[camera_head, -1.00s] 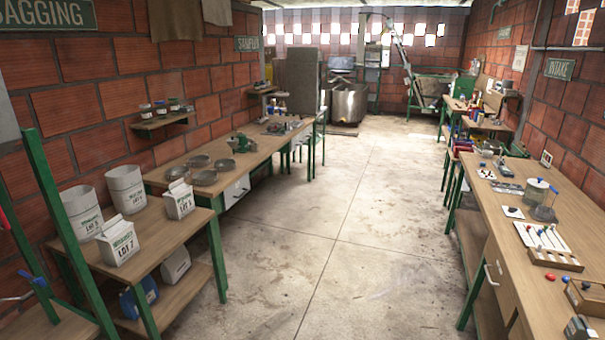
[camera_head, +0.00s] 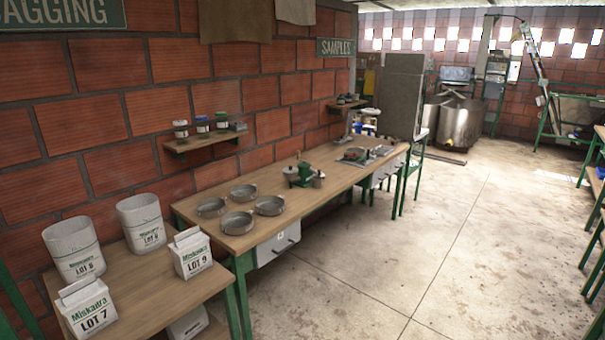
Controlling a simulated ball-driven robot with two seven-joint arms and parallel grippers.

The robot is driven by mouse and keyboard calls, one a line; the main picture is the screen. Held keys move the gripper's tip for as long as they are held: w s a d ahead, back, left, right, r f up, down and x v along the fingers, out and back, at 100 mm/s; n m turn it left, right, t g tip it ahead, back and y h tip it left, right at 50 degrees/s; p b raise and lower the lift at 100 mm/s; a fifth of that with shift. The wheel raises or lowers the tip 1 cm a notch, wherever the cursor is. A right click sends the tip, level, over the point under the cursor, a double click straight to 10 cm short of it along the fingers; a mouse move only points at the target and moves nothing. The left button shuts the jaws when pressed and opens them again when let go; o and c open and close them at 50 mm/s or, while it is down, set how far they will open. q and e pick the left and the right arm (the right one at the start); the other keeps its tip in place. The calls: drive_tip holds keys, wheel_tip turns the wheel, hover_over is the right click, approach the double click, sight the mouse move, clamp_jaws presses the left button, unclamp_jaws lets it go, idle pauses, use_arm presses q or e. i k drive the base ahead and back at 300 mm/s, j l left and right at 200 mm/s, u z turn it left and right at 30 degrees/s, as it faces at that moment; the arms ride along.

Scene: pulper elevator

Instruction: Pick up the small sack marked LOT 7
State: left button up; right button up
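The small sack marked LOT 7 (camera_head: 87,308) is white with a folded top and green and black print. It stands upright at the front of the wooden table at the lower left. A similar small white sack marked LOT 9 (camera_head: 192,254) stands behind it to the right. Two taller white open-topped sacks stand near the wall: one marked LOT 5 or similar (camera_head: 74,250), and one whose lot number is hard to read (camera_head: 142,224). Neither of my grippers shows in the head view.
The wooden table (camera_head: 167,292) has bare top right of LOT 7. A longer bench (camera_head: 240,242) with several round metal pans (camera_head: 236,220) and a green device (camera_head: 302,175) adjoins it. A wall shelf (camera_head: 205,141) holds jars. The concrete floor (camera_head: 420,240) is clear to the right.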

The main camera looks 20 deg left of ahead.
sight(86, 308)
drive_tip(key=i+u, duration=0.45)
drive_tip(key=i+l+u, duration=0.15)
drive_tip(key=i+u, duration=0.25)
drive_tip(key=i, duration=0.2)
drive_tip(key=i+l+u, duration=0.3)
drive_tip(key=i+u, duration=0.15)
drive_tip(key=i, duration=0.1)
